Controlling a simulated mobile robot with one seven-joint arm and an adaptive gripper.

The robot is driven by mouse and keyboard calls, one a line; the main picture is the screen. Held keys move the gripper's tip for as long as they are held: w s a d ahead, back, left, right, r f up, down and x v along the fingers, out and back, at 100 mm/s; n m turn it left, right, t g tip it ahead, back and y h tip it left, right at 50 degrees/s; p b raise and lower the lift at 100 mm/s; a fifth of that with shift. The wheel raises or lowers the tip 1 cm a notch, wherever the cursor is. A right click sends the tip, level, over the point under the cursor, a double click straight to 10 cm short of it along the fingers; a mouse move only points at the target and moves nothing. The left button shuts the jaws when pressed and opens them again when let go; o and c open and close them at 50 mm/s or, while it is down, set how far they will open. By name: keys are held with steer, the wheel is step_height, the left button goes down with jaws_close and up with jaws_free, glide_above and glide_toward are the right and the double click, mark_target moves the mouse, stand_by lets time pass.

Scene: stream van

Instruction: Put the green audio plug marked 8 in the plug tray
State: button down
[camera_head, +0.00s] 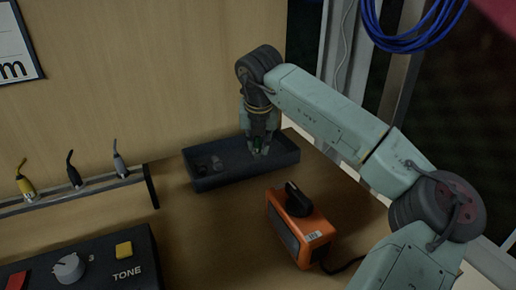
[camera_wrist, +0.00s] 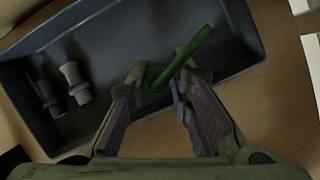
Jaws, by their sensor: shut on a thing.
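The green audio plug (camera_wrist: 186,57) is between the fingers of my gripper (camera_wrist: 160,90), with its green tail slanting up and right in the wrist view. The number on it cannot be read. In the head view my gripper (camera_head: 258,150) points down in the right part of the dark plug tray (camera_head: 225,183). The tray also fills much of the wrist view (camera_wrist: 115,45). I cannot tell whether the plug touches the tray floor. Two other plugs, one dark (camera_wrist: 49,97) and one grey (camera_wrist: 75,82), lie in the tray's left part.
A rack (camera_head: 85,190) at the left holds yellow, black and grey plugs. An orange box (camera_head: 300,235) with a black knob stands in front of the tray. A dark tone panel (camera_head: 95,265) lies at front left. Blue cable (camera_head: 415,40) hangs at upper right.

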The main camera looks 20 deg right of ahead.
steer(key=shift+f, duration=1.05)
steer(key=shift+f, duration=0.25)
steer(key=c, duration=1.7)
jaws_free()
steer(key=shift+r, duration=0.2)
steer(key=shift+r, duration=0.2)
steer(key=b+v, duration=0.1)
steer(key=v, duration=1)
steer(key=shift+s+r, duration=0.15)
steer(key=shift+r, duration=0.15)
